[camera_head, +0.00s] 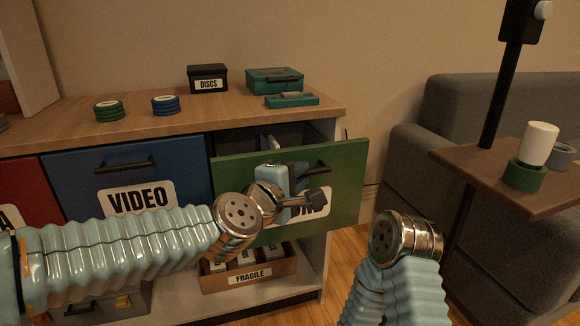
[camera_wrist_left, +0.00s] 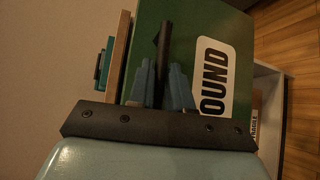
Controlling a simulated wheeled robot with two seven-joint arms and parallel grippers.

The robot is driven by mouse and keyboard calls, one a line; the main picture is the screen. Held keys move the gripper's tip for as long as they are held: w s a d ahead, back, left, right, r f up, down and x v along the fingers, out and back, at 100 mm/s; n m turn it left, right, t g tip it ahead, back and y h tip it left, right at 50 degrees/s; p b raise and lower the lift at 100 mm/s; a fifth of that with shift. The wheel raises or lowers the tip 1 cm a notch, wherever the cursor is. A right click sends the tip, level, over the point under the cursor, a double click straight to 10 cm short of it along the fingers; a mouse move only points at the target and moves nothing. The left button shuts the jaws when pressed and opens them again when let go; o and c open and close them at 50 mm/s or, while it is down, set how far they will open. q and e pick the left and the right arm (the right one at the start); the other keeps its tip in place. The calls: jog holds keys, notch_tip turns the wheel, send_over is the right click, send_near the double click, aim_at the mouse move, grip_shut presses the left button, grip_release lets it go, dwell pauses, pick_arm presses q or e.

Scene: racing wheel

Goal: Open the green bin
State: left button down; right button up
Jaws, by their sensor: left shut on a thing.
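The green bin (camera_head: 345,170) is a drawer-like box in the cabinet, with a dark bar handle (camera_head: 322,166) and a white label partly hidden by my arm. Its front stands out from the cabinet and is tilted, with a gap showing the inside behind its top edge. My left gripper (camera_head: 300,180) is at the bin's front, shut on the handle. In the left wrist view the green front (camera_wrist_left: 228,40) fills the middle, and the two fingers (camera_wrist_left: 163,85) close around the dark handle (camera_wrist_left: 163,50). My right arm shows at the lower right, but its gripper is not visible.
A blue bin (camera_head: 75,175) labelled VIDEO sits left of the green one. A FRAGILE box (camera_head: 250,278) stands on the shelf below. The cabinet top (camera_head: 220,112) holds several small items. A brown side table (camera_head: 470,165) and a grey sofa (camera_head: 430,110) stand at the right.

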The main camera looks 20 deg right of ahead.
pick_arm(q)
jog(key=s, duration=1.2)
jog(key=shift+s+d+p, duration=0.2)
jog(key=shift+s+p, duration=0.1)
jog(key=shift+p, duration=0.15)
jog(key=shift+f, duration=0.1)
jog(key=c, duration=1.1)
grip_release()
jog(key=shift+s, duration=0.1)
jog(key=p+v, duration=0.2)
jog(key=v, duration=1.1)
jog(key=shift+s+a, duration=0.2)
jog(key=shift+a, duration=0.05)
